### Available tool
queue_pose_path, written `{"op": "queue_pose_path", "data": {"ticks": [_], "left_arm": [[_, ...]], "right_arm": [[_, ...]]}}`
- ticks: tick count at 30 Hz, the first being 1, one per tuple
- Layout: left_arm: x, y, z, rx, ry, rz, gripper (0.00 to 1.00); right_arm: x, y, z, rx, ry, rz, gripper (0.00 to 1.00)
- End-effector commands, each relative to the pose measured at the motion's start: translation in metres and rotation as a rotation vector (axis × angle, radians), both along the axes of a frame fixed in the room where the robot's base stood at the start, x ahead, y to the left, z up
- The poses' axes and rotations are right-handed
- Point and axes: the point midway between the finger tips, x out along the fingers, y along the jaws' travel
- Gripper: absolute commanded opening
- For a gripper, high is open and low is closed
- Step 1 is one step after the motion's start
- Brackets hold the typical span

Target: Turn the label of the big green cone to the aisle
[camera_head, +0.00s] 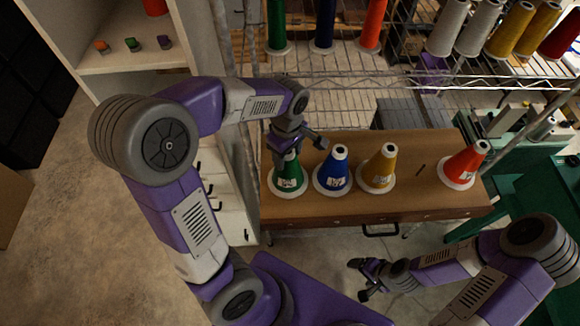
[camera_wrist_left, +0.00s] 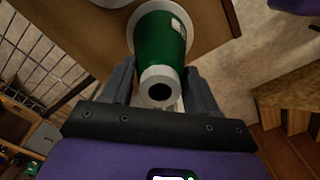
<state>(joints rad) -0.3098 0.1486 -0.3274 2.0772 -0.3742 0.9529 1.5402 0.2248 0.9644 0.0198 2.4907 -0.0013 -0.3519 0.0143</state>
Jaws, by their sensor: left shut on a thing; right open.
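The big green cone (camera_head: 287,178) stands upright on its white base at the left end of the wooden table. A small pale label shows low on its front in the head view. My left gripper (camera_head: 287,148) is over its top, shut on it. In the left wrist view, the green cone (camera_wrist_left: 160,42) lies between the two fingers of my left gripper (camera_wrist_left: 160,92), with its hollow white tip towards the camera. A pale label patch shows at the cone's upper right edge there. My right gripper (camera_head: 364,278) is open and empty, low in front of the table.
On the wooden table (camera_head: 420,200), a blue cone (camera_head: 333,172) stands close to the green one, then a yellow cone (camera_head: 379,168) and a red cone (camera_head: 463,166). A wire rack (camera_head: 350,62) with more spools rises behind. A white shelf (camera_head: 125,50) stands left.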

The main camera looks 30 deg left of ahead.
Motion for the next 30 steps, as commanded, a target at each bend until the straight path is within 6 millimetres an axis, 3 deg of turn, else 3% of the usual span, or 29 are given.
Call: {"op": "queue_pose_path", "data": {"ticks": [6, 29, 30], "left_arm": [[0.0004, -0.0003, 0.0005, 0.000, -0.002, 0.115, 0.33], [0.0003, -0.0003, -0.0038, 0.000, -0.002, 0.113, 0.33], [0.0003, -0.0003, -0.0038, 0.000, -0.002, 0.113, 0.61]], "right_arm": [[0.0000, 0.0000, 0.0011, 0.000, 0.000, 0.000, 0.82], [0.0000, 0.0000, -0.0015, 0.000, 0.000, 0.000, 0.82], [0.0000, 0.0000, -0.0015, 0.000, 0.000, 0.000, 0.82]]}}
